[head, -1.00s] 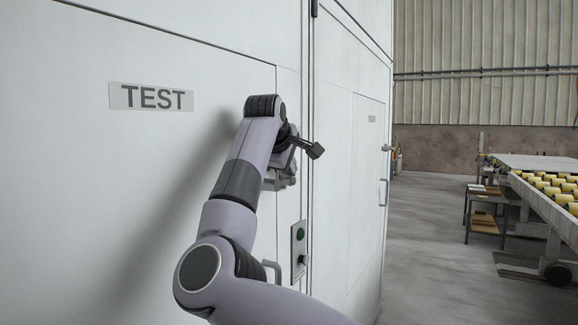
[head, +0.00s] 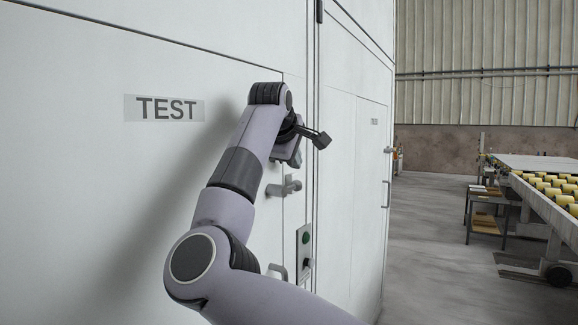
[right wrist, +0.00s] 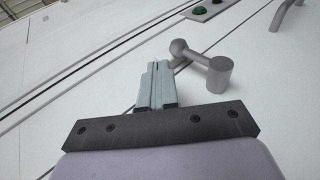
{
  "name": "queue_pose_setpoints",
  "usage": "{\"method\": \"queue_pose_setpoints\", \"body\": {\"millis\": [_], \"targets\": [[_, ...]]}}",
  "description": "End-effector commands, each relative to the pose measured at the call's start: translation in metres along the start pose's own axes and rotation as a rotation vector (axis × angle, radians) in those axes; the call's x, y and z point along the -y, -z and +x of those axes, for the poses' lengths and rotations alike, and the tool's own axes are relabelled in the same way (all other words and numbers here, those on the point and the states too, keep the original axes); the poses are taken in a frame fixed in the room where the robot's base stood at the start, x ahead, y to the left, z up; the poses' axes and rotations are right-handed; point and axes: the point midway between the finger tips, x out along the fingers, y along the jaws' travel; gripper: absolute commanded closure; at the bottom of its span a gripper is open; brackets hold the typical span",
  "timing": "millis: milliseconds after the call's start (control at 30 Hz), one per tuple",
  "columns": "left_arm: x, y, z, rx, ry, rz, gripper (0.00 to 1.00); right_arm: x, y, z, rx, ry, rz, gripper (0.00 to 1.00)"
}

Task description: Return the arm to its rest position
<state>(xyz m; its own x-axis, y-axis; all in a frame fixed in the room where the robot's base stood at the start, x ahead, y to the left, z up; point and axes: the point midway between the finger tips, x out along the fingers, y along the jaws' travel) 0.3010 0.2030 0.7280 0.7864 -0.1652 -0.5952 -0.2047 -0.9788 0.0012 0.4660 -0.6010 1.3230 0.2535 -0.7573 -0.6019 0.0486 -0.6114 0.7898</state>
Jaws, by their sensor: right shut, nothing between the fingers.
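My right arm (head: 238,172) reaches up in front of a white cabinet wall in the head view, bent at the elbow. Its gripper (head: 290,152) is at the top, mostly hidden behind the wrist. In the right wrist view the two fingers of the gripper (right wrist: 156,80) lie together, shut and empty. A grey knobbed handle (right wrist: 208,64) on the white panel is just beyond the fingertips. I cannot tell whether they touch it. The handle (head: 284,187) also shows in the head view, below the gripper. My left gripper is not in view.
A control plate (head: 304,254) with a green button is on the wall beside the arm. The cabinet's side has a door handle (head: 388,194). A roller table (head: 556,205) stands at the right. The grey floor (head: 432,245) between is clear.

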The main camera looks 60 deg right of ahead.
Motion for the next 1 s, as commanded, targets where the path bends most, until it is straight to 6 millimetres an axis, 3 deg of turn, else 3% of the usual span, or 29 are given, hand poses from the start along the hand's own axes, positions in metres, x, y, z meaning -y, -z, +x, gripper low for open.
{"method": "queue_pose_setpoints", "body": {"millis": [200, 400, 600, 1000], "targets": [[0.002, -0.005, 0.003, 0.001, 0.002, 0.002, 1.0, -0.017, 0.001, -0.053, -0.006, -0.003, 0.0, 1.0], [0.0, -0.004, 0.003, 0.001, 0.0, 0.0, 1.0, -0.027, 0.001, -0.083, -0.004, -0.003, -0.001, 1.0], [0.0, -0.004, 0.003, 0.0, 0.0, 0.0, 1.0, -0.03, 0.0, -0.093, -0.002, -0.001, 0.0, 1.0], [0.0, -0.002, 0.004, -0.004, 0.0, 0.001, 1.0, -0.03, 0.0, -0.093, -0.001, -0.001, 0.0, 1.0]]}}
